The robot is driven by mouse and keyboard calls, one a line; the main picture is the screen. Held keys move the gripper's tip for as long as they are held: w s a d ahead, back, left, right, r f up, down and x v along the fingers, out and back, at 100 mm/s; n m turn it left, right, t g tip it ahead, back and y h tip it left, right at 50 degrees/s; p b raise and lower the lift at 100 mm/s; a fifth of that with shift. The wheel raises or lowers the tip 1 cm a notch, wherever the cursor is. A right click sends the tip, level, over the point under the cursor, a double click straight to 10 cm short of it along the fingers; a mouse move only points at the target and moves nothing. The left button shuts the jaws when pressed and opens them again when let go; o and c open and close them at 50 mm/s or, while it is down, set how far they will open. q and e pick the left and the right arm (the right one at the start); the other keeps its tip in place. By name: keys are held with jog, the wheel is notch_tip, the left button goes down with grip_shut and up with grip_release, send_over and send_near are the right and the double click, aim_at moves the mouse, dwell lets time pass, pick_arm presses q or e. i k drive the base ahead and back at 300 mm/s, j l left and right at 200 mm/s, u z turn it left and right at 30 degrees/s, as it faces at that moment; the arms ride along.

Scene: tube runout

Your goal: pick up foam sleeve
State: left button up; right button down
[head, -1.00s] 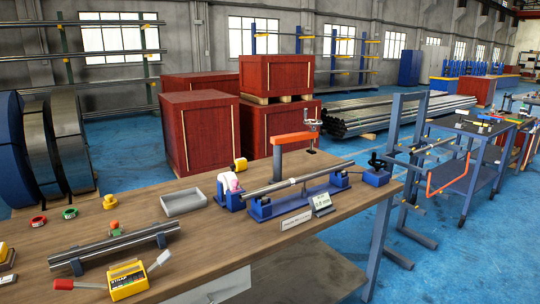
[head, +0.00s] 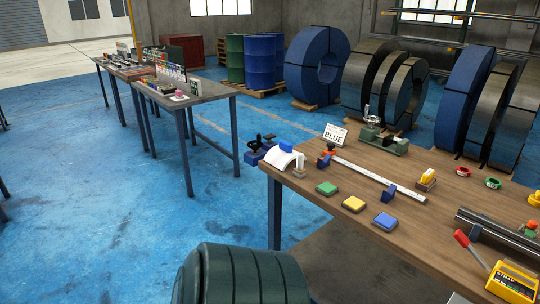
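I cannot make out a foam sleeve for certain in the head view. A white curved piece (head: 284,160) sits at the left corner of the wooden workbench (head: 345,235), with a blue block on top; I cannot tell its material. A large dark green ribbed cylinder (head: 240,275) shows at the bottom edge, cut off by the frame; I cannot tell what it is. Neither of my grippers is in view.
Another table (head: 200,91) stands behind left. Blue floor (head: 110,200) at left is open.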

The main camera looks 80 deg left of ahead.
aim_at(279, 156)
jog(key=u, duration=2.4)
